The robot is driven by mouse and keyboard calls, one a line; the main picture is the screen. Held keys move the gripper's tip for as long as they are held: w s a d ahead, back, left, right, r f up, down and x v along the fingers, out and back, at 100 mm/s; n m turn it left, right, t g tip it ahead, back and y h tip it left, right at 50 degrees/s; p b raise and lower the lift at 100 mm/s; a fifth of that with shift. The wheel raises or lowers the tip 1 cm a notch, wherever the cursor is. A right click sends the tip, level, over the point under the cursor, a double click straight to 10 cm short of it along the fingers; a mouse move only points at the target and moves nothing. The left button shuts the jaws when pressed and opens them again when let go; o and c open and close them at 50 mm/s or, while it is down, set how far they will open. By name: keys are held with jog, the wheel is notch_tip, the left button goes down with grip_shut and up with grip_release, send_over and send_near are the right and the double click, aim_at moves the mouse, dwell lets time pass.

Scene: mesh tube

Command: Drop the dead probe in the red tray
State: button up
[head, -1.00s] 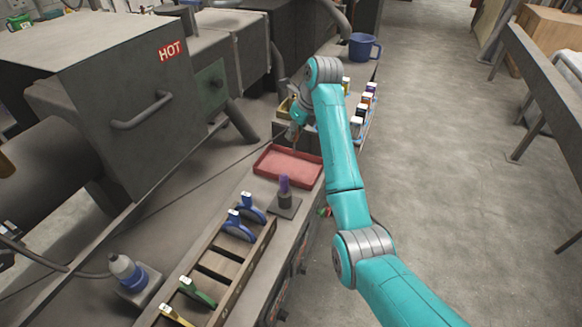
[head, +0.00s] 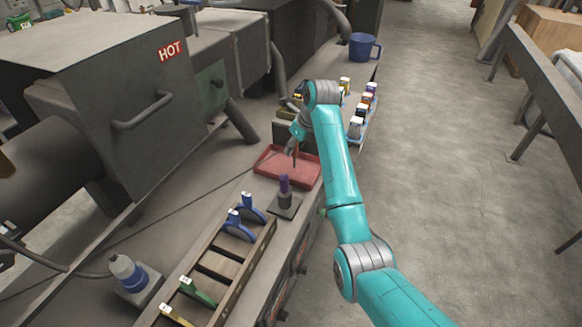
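The red tray (head: 272,174) lies on the bench near the middle of the head view, shallow and with a bare floor where I can see it. My gripper (head: 293,150) is above the tray's far right part, pointing down. A thin dark, brownish stick, seemingly the probe (head: 295,160), hangs from my gripper, its lower end over the tray. My gripper seems shut on it, though the fingers are small in the picture.
A purple-topped post (head: 285,190) stands just in front of the tray. A wooden rack (head: 222,266) holds blue, green and yellow-handled tools. Several small bottles (head: 361,115) stand behind my arm, and a blue mug (head: 362,46) stands farther back. A hot-marked oven (head: 120,100) is at left.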

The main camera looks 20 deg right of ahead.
jog(key=shift+r, duration=0.1)
jog(key=v, duration=0.7)
jog(key=shift+r, duration=0.2)
dwell(0.4)
